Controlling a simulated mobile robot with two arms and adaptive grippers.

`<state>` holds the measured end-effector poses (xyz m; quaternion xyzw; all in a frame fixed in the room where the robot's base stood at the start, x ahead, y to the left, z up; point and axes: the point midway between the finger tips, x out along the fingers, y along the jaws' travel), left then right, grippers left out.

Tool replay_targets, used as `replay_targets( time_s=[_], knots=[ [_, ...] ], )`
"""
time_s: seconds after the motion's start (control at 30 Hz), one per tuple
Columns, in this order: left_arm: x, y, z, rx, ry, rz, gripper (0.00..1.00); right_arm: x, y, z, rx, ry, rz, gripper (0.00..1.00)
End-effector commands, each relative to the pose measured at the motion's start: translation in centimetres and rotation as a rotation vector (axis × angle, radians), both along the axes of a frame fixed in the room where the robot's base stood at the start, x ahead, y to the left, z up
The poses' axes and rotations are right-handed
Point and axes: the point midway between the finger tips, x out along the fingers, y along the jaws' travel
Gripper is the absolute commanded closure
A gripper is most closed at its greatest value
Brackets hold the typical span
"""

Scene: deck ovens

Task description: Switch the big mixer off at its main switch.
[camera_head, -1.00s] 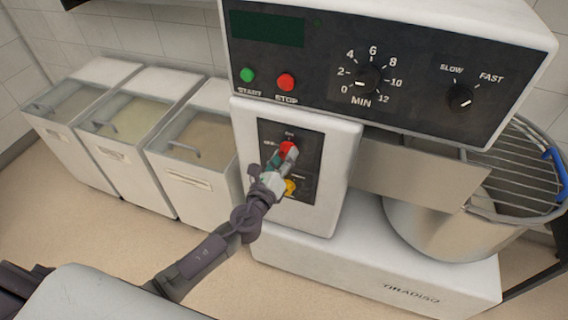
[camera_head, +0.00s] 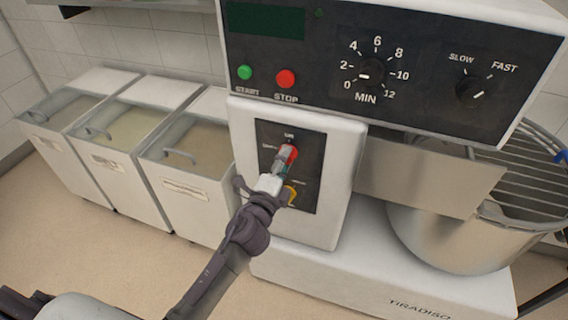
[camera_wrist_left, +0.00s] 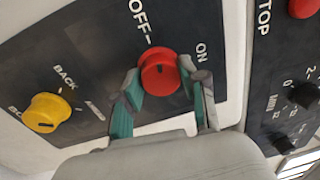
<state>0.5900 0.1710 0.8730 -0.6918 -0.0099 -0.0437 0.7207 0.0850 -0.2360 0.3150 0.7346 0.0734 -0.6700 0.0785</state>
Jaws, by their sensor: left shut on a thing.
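The big mixer (camera_head: 345,185) stands at the right with a black switch panel (camera_head: 305,199) on its white front. The red main switch (camera_head: 291,152) is a round knob with ON above it and OFF to its left. In the left wrist view the red knob (camera_wrist_left: 159,72) sits between the teal fingers of my left gripper (camera_wrist_left: 163,92), which is shut on it. There the OFF label lies above the knob and ON to its right. I cannot clearly tell where the knob points. My right gripper is not in view.
A yellow knob (camera_head: 290,195) sits just below the red one, partly behind my gripper; it also shows in the wrist view (camera_wrist_left: 44,113). Green START (camera_head: 245,72) and red STOP (camera_head: 285,78) buttons are above. Lidded bins (camera_head: 185,190) stand left. A steel bowl (camera_head: 440,240) is right.

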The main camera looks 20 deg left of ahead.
Motion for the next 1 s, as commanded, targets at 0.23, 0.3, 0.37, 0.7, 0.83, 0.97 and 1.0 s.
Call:
replay_targets(
  time_s=[0.23, 0.3, 0.37, 0.7, 0.83, 0.97, 1.0],
  knots=[
    [-0.01, 0.04, -0.19, -0.138, 0.007, 0.003, 0.92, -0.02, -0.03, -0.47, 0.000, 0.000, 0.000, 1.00],
    [-0.01, 0.04, -0.18, -0.163, 0.008, 0.003, 0.92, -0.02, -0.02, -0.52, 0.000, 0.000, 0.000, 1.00],
    [-0.01, 0.03, -0.17, -0.180, 0.009, 0.003, 0.92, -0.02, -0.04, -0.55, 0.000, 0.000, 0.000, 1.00],
    [-0.02, 0.00, -0.16, -0.216, 0.011, 0.002, 0.92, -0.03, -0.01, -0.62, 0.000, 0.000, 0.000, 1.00],
    [-0.02, -0.01, -0.16, -0.217, 0.011, 0.002, 0.92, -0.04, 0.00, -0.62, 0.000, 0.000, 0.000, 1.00],
    [-0.02, -0.01, -0.17, -0.217, 0.011, 0.002, 0.92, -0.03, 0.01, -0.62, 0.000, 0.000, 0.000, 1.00],
    [-0.02, -0.01, -0.17, -0.217, 0.011, 0.002, 0.53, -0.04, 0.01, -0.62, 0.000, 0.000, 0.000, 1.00]
  ],
)
